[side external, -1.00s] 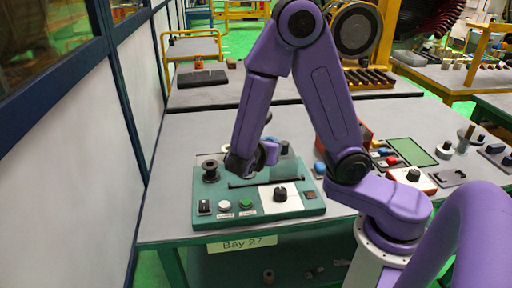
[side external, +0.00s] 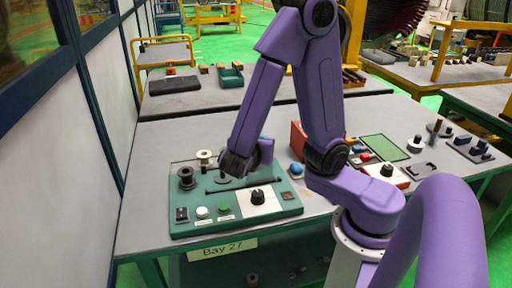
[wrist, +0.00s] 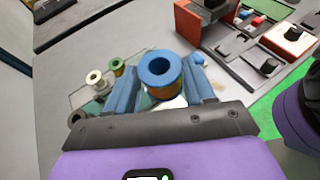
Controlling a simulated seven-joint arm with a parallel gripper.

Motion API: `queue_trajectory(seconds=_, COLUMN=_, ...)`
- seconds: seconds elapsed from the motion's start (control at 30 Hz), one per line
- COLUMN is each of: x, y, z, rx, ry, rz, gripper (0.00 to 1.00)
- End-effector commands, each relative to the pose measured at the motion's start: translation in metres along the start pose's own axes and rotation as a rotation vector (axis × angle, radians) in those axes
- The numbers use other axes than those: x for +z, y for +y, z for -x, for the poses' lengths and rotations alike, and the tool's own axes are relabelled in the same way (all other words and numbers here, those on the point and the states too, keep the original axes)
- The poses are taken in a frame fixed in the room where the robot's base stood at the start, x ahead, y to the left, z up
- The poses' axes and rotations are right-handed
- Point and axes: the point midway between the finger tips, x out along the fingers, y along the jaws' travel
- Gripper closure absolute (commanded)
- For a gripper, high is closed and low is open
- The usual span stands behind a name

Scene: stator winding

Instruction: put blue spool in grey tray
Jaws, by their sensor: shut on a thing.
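The blue spool (wrist: 160,72) is upright between the two blue fingers of my gripper (wrist: 164,80) in the wrist view, its round bore facing the camera. My gripper is shut on it. In the side view my gripper (side external: 246,164) is over the right part of the teal fixture board, and the arm hides the blue spool there. I cannot make out for certain which thing is the grey tray.
A red bin (side external: 298,140) and a blue dome (side external: 296,170) are to the right. Bare grey table lies left of the board.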

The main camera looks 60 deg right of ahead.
Motion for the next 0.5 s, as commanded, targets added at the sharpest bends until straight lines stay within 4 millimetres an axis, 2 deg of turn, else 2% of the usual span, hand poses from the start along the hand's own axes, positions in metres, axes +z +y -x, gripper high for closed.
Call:
queue_trajectory(seconds=0.3, x=0.035, y=0.0, z=0.015, rx=0.001, ry=0.004, rz=-0.005, gripper=0.82)
queue_trajectory(seconds=0.5, x=0.039, y=0.019, z=0.016, rx=-0.088, ry=0.0, rz=-0.036, gripper=0.82)
